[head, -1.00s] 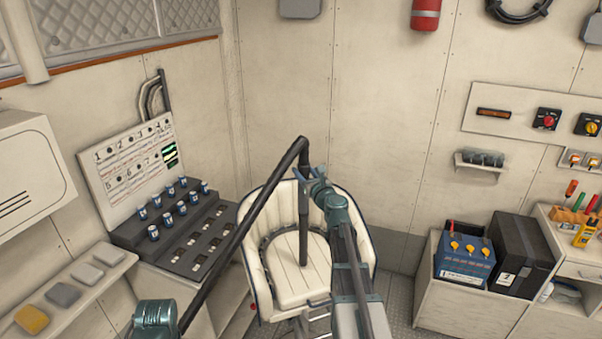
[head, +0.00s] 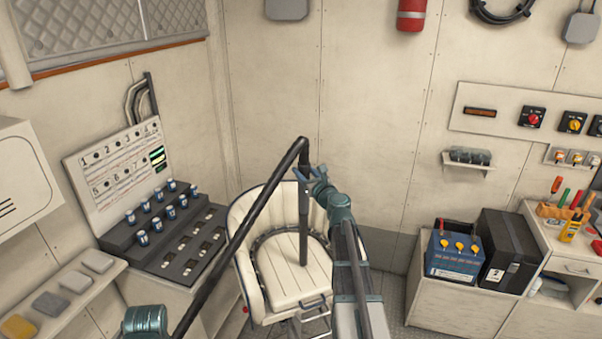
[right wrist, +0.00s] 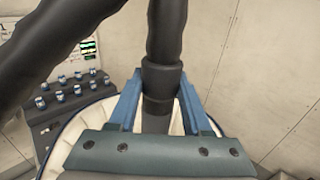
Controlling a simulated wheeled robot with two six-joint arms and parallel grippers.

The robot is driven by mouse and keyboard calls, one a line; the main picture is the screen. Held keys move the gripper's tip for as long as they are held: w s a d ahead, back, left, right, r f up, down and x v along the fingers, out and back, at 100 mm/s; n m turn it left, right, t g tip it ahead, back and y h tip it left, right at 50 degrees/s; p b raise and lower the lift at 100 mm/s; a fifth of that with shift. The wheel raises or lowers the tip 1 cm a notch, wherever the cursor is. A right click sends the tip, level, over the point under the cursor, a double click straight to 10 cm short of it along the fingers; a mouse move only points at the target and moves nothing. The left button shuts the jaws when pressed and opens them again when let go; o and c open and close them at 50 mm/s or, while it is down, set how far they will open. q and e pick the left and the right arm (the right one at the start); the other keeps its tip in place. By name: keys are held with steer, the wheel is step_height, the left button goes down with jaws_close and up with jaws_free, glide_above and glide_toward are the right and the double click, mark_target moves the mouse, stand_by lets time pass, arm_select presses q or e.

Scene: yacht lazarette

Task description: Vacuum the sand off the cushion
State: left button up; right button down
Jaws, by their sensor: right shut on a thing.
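The white ribbed seat cushion (head: 283,284) lies in the round-backed chair in the middle of the head view. My right gripper (head: 311,176) is shut on the dark vacuum wand (head: 303,225), above the seat. The right wrist view shows its blue fingers on either side of the wand's collar (right wrist: 160,84). The wand hangs nearly upright, its lower end at the cushion; whether it touches I cannot tell. A dark hose (head: 240,235) runs from the wand's top down to the lower left. I cannot make out sand on the cushion. My left gripper is not in view.
A sloped panel with several blue-and-white cylinders (head: 142,239) stands left of the chair. A shelf with several pads (head: 50,305) is at lower left. A blue battery (head: 455,256) and black box (head: 508,250) stand on a counter at right. Bare floor shows between chair and counter.

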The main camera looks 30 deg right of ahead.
steer(key=shift+s+d, duration=0.25)
steer(key=shift+d, duration=0.7)
stand_by(0.3)
steer(key=shift+a, duration=0.2)
stand_by(0.4)
steer(key=shift+w+a, duration=0.2)
steer(key=shift+a, duration=0.5)
steer(key=shift+w+a, duration=0.15)
steer(key=shift+a, duration=0.55)
steer(key=shift+f, duration=0.1)
steer(key=shift+s, duration=0.1)
steer(key=shift+s+d, duration=0.3)
steer(key=shift+s, duration=0.5)
steer(key=shift+s+d, duration=0.35)
steer(key=shift+s, duration=0.5)
steer(key=shift+s+d, duration=0.3)
steer(key=shift+s, duration=0.5)
